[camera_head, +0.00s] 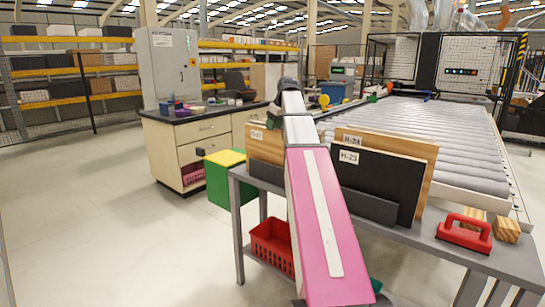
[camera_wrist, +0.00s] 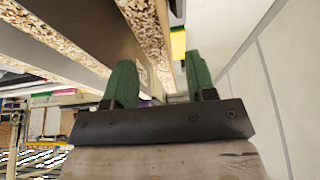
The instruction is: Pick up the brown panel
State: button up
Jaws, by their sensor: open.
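Two wood-brown panels stand upright on the grey table: one labelled H-24 (camera_head: 427,153) behind a black panel, and one to the left (camera_head: 265,148), partly hidden by my arm. I cannot tell which is the brown panel. My gripper (camera_head: 273,118) is beyond the left panel's top, mostly hidden by my wrist. In the wrist view its two green fingers (camera_wrist: 161,84) are apart and open. A panel with a speckled chipboard edge (camera_wrist: 152,42) runs towards the gap between them, close to the left finger. Contact cannot be told.
The black panel H-23 (camera_head: 375,181) stands in front of H-24. A red-handled tool (camera_head: 464,233) and wooden blocks (camera_head: 507,230) lie at the table's right. A roller conveyor (camera_head: 425,125) is behind. A green-yellow box (camera_head: 223,178) and a cabinet (camera_head: 190,145) stand left.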

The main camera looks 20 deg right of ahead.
jog(key=x, duration=0.3)
jog(key=shift+f, duration=0.15)
grip_shut()
jog(key=shift+w, duration=0.1)
dwell(1.1)
